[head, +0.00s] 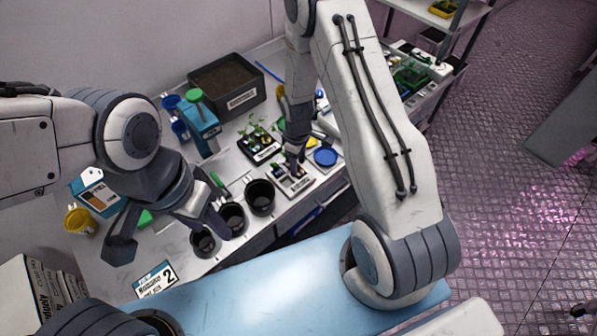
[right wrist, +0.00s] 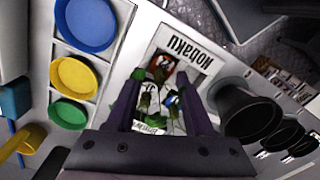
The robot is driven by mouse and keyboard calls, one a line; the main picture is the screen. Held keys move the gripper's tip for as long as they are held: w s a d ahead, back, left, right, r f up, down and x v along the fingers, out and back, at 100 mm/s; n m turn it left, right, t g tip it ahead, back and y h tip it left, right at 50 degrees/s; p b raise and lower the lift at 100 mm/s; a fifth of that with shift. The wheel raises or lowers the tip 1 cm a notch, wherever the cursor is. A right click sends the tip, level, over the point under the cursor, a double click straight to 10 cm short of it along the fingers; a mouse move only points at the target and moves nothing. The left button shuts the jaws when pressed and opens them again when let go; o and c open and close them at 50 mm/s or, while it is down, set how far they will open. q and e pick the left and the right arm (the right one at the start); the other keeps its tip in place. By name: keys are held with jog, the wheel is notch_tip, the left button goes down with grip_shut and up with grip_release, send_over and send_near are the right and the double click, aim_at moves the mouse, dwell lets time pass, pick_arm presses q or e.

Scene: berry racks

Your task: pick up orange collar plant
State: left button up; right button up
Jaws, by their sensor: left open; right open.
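In the right wrist view, a small plant with a red-orange and white collar (right wrist: 160,67) stands at the white labelled tray (right wrist: 190,64). Two more small plants, one with a blue and white collar (right wrist: 174,99), are close by. My right gripper (right wrist: 159,88) is open, with its fingers on either side of this group; I cannot tell if they touch any plant. In the head view, my right gripper (head: 294,163) points down over the white tray (head: 297,190), partly hiding it. My left gripper (head: 170,243) is open and empty above the left part of the bench.
Black pots (head: 260,197) stand left of the white tray. A black seedling tray (head: 262,154) is behind it. A blue dish (head: 325,157) lies to its right. A soil box (head: 228,86) and a blue carton (head: 200,125) stand at the back.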

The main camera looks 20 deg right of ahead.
grip_shut()
dwell(1.4)
